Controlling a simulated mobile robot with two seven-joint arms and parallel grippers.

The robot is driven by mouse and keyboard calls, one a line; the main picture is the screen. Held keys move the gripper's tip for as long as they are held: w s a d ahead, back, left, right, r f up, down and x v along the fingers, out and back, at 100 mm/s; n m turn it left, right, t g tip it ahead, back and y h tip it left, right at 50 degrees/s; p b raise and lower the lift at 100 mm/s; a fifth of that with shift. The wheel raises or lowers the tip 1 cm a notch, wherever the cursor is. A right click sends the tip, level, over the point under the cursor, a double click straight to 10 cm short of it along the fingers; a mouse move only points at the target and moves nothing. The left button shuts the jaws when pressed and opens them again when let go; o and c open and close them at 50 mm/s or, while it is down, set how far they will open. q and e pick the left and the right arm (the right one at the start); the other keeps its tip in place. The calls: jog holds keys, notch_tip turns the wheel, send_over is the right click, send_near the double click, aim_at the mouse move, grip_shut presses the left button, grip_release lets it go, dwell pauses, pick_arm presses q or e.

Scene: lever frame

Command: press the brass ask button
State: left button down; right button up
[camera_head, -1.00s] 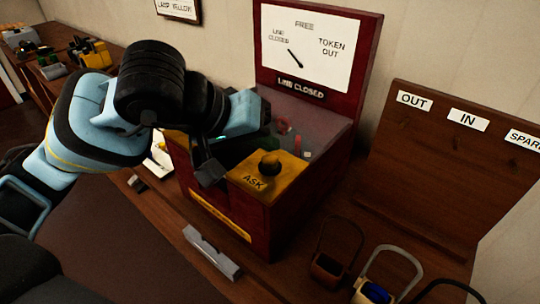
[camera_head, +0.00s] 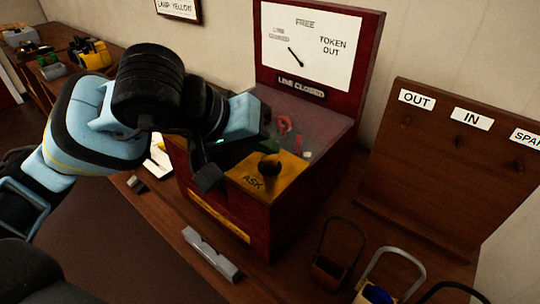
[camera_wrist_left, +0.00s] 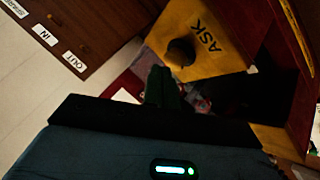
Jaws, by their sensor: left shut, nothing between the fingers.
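The brass ask button (camera_head: 269,166) is a round knob on the yellow plate marked ASK (camera_head: 252,182), at the front corner of the dark red instrument box (camera_head: 235,217). It looks dark and shaded. My left gripper (camera_head: 270,139) is shut and empty, its dark fingers just behind and above the button in the head view. In the left wrist view the dark greenish fingers (camera_wrist_left: 160,86) point toward the button (camera_wrist_left: 180,52), with a small gap in the picture; I cannot tell the true distance. My right gripper is not in view.
The upright dial panel (camera_head: 308,50) reads LINE CLOSED. A glass-topped part (camera_head: 318,125) lies behind the button. Several hooped token carriers (camera_head: 333,262) stand front right. A grey metal bar (camera_head: 210,254) lies in front. The OUT/IN board (camera_head: 430,165) stands at right.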

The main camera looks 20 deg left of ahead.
pick_arm(q)
jog(key=shift+f, duration=0.15)
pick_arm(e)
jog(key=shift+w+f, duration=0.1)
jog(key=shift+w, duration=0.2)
pick_arm(q)
jog(key=shift+f, duration=0.2)
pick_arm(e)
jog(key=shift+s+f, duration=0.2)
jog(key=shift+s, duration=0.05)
pick_arm(q)
jog(key=shift+f+b, duration=0.15)
jog(key=shift+b, duration=0.2)
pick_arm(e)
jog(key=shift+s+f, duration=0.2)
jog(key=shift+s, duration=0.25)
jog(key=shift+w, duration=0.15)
pick_arm(q)
jog(key=shift+r, duration=0.3)
jog(key=shift+r+p, duration=0.4)
jog(key=shift+r, duration=0.2)
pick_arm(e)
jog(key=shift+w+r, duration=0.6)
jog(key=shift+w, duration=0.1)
pick_arm(q)
jog(key=shift+r, duration=0.1)
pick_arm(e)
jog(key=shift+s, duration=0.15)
